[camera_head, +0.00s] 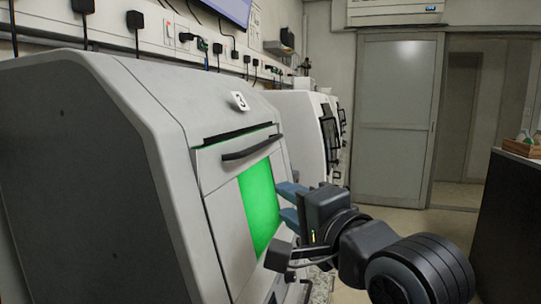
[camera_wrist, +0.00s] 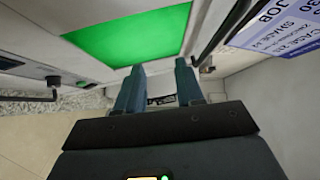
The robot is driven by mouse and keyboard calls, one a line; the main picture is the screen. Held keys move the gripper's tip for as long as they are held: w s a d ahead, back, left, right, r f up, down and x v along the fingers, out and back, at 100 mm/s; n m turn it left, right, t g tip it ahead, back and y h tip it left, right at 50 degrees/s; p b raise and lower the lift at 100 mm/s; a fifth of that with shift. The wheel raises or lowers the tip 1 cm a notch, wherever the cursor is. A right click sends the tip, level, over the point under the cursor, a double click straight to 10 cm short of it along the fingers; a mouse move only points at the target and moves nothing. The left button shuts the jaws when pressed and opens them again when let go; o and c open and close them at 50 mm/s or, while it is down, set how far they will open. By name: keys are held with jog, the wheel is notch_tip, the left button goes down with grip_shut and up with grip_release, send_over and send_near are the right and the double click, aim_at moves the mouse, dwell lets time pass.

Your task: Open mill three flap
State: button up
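Mill three (camera_head: 150,130) is the large white machine at the left of the head view, with a "3" tag (camera_head: 240,101) on top. Its flap (camera_head: 215,172) on the sloped front looks shut, with a bright green panel (camera_head: 260,205) and a black bar handle (camera_head: 252,146) along its upper part. The green panel also fills the top of the wrist view (camera_wrist: 140,35). My gripper (camera_head: 282,202) is in front of the panel's right edge, below and right of the handle. Its two blue fingers (camera_wrist: 158,88) are apart with nothing held between them. I cannot tell whether they touch the panel.
More white machines (camera_head: 295,115) with black handles stand behind mill three. A dark counter (camera_head: 510,220) with a wooden box (camera_head: 522,148) is at the right. Open floor (camera_head: 430,225) lies between, toward a grey sliding door (camera_head: 395,120). A printed sheet (camera_wrist: 275,25) shows in the wrist view.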

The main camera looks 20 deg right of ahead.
jog(key=m, duration=0.2)
send_near(268, 144)
jog(key=w, duration=0.2)
jog(key=shift+w+a+f, duration=0.1)
jog(key=shift+w, duration=1.75)
jog(key=shift+w+a, duration=0.1)
jog(key=shift+w, duration=1.75)
jog(key=shift+c, duration=0.3)
grip_shut()
